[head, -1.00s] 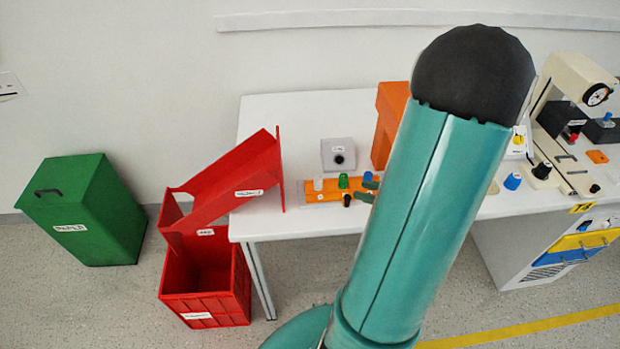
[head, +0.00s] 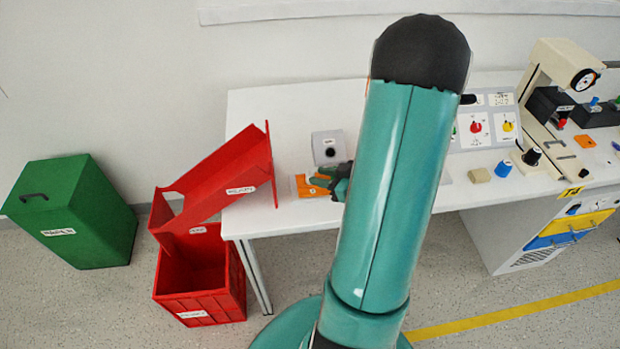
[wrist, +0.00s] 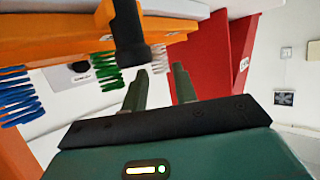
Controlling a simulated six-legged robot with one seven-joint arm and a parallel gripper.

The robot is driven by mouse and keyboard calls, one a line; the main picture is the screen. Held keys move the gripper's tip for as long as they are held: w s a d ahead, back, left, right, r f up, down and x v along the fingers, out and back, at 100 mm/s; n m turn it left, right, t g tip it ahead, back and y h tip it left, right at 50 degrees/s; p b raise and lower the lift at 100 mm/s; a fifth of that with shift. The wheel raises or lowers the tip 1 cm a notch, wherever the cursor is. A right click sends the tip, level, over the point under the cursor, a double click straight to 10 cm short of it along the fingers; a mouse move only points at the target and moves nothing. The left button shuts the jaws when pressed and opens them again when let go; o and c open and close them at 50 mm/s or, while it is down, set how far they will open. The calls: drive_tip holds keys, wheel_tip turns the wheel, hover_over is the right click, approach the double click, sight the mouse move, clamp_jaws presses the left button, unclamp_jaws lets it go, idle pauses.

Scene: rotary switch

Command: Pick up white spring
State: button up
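In the wrist view, the white spring (wrist: 158,58) hangs in the picture below the orange holder (wrist: 72,48), near my fingertips. My gripper (wrist: 161,69) is open, its two fingers apart. The spring appears just beyond the gap between the tips; I cannot tell whether it is between them. A green spring (wrist: 106,63) and a blue spring (wrist: 18,97) are farther left. In the head view, my gripper (head: 338,181) is over the orange holder (head: 304,190) on the white table. My arm and gripper hide much of the holder there, and I cannot make out the white spring.
A black post-like part (wrist: 128,38) stands close beside the white spring. A red chute (head: 235,178) leans at the table's left edge above a red crate (head: 200,290). A grey box with a black knob (head: 328,147) is behind the holder. The table's (head: 270,110) back left is clear.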

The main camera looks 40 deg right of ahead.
drive_tip(key=shift+x, duration=1.5)
clamp_jaws()
drive_tip(key=shift+r, duration=0.15)
